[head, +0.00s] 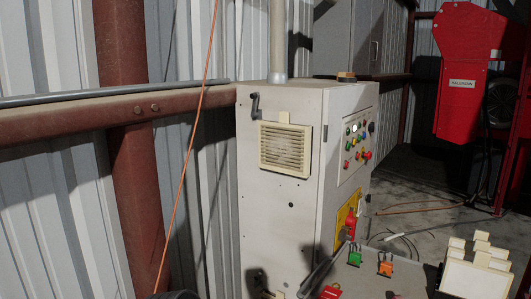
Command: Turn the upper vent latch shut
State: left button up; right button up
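A cream slatted vent (285,148) is on the side face of the pale cabinet (300,222). A dark, bent latch handle (255,105) sits above the vent's upper left corner and runs roughly up and down, its top end turned to the right. A small cream tab (284,117) stands at the vent's top edge. I cannot tell from this view whether the latch is fully open or shut. Neither of my grippers is in view, and nothing touches the latch.
A rust-brown beam with a grey pipe (115,98) runs left of the cabinet. An orange cable (187,150) hangs before the wall. A button panel (357,143) is on the cabinet's right face. Red machine (465,75) at right; cream blocks (478,270) at lower right.

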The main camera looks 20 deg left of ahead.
aim_at(254, 95)
jog(key=i+j+u, duration=0.1)
jog(key=i+j, duration=0.25)
jog(key=j, duration=0.25)
jog(key=i+j+u, duration=0.1)
jog(key=i+j, duration=0.3)
jog(key=j, duration=0.15)
jog(key=i+j, duration=0.4)
jog(key=j, duration=0.15)
jog(key=j+u, duration=0.05)
